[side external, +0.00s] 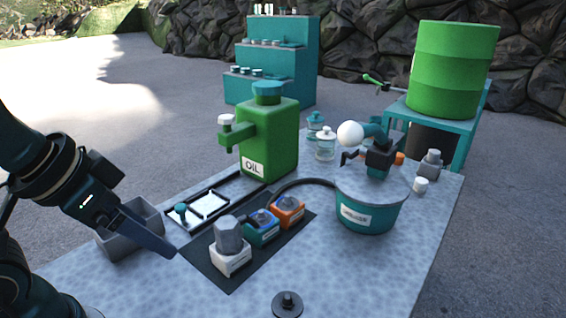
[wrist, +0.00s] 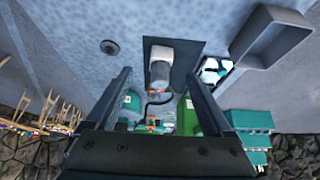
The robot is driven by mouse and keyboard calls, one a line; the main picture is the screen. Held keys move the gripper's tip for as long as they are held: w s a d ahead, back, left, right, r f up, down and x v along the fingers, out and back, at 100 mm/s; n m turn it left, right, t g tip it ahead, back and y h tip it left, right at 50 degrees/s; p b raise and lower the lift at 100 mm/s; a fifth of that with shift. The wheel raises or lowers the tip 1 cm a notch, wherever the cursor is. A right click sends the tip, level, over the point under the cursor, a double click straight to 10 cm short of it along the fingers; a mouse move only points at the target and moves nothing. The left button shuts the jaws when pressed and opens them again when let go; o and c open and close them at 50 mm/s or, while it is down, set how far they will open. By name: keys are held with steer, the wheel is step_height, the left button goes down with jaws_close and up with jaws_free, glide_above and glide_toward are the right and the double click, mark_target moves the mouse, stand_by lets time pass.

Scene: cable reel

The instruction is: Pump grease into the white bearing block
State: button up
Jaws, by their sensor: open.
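The white bearing block (side external: 230,261) sits on a dark mat (side external: 214,281), with a grey cylindrical cap (side external: 228,235) on top. In the wrist view the white block (wrist: 161,49) and grey cap (wrist: 158,73) lie between my finger lines, apart from them. My gripper (wrist: 159,76) is open and empty, above the table; in the side view it is left of the white block. The teal grease bucket (side external: 366,212) stands at right, with a white-knobbed pump handle (side external: 350,133). A black hose (side external: 303,181) runs from it towards the blocks; its end is hard to make out.
A teal-blue block (side external: 262,229) and an orange block (side external: 287,211) stand beside the white one. A green oil can (side external: 268,140) stands behind. A grey bin (side external: 150,212) is at left near my gripper. A black disc (side external: 287,304) lies in front.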

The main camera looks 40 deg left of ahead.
steer(key=c, duration=0.7)
steer(key=shift+w+d+r+t, duration=0.1)
steer(key=shift+w+r+t, duration=0.3)
steer(key=shift+w, duration=0.2)
steer(key=shift+w+d+r+t, duration=0.1)
steer(key=shift+w+r+t, duration=0.3)
steer(key=shift+w, duration=0.2)
jaws_close()
steer(key=w+d+r+n+t+y, duration=0.15)
steer(key=w+d+r+t, duration=0.25)
steer(key=w+r+t, duration=1.05)
steer(key=d+f+m+g+h, duration=0.2)
steer(key=d+f, duration=0.1)
steer(key=d, duration=0.6)
steer(key=shift+w+f, duration=0.15)
steer(key=shift+w, duration=0.3)
steer(key=shift+d, duration=0.1)
